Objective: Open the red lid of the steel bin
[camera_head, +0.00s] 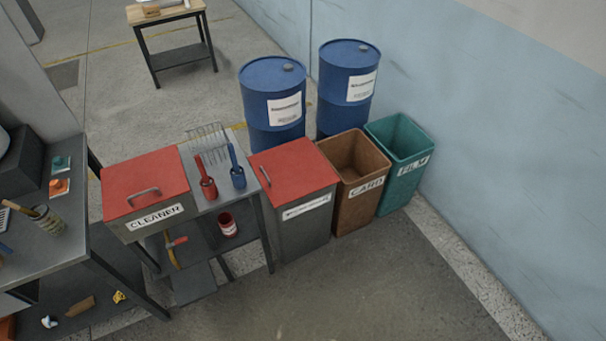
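The grey steel bin (306,230) stands on the floor in the middle of the view, with a white label whose text is too small to read. Its red lid (298,170) lies flat and shut over the top. A small metal handle (265,175) sits near the lid's left edge. The inside of the bin is hidden. My gripper is not in view.
Left of the bin, a bench holds a red-lidded box marked CLEANER (145,188) and two tools in red (208,187) and blue (238,177) holders. A brown CARD bin (362,190) and green FILM bin (405,165) stand right. Blue drums (272,110) stand behind. Front floor is clear.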

